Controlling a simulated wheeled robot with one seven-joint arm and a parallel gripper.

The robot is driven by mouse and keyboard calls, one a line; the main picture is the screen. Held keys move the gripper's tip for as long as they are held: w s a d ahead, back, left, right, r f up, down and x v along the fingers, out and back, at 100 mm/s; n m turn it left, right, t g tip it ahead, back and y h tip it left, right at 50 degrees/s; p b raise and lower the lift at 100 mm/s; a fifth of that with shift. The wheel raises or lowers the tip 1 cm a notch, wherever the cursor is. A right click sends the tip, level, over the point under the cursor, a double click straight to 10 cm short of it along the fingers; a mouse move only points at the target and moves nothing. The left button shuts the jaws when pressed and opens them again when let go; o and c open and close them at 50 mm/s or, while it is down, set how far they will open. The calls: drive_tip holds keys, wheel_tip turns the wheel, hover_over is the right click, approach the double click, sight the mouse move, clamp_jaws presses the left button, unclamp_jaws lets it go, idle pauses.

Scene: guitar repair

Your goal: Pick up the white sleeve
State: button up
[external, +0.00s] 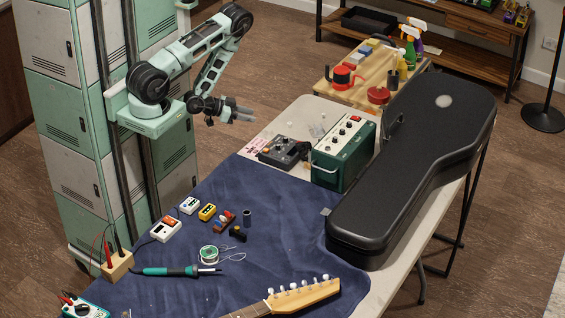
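My gripper (242,111) is in the air at the upper middle of the external view, pointing right. It is above and to the left of the far end of the table. I see nothing held in it, but its fingers are too small here to tell the gap. A small pale, partly see-through piece (317,130) lies on the bare table behind the grey pedal box. It may be the white sleeve, but it is too small to be sure. My gripper is apart from it, to its left and higher.
A grey pedal box (284,151), a green amplifier (343,153) and a black guitar case (410,165) crowd the table's far and right parts. A blue cloth (290,235) carries several small parts, a soldering iron (180,271) and a guitar headstock (305,296). A wooden board (345,95) with tools stands behind.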

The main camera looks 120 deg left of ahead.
drive_tip(key=b, duration=0.2)
approach(283, 127)
drive_tip(key=w+a, duration=0.1)
drive_tip(key=w+a+r, duration=0.1)
drive_tip(key=shift+w+a, duration=0.1)
drive_tip(key=shift+w, duration=0.3)
drive_tip(key=shift+p+x, duration=0.8)
drive_tip(key=shift+x, duration=2.25)
drive_tip(key=shift+f, duration=0.1)
clamp_jaws()
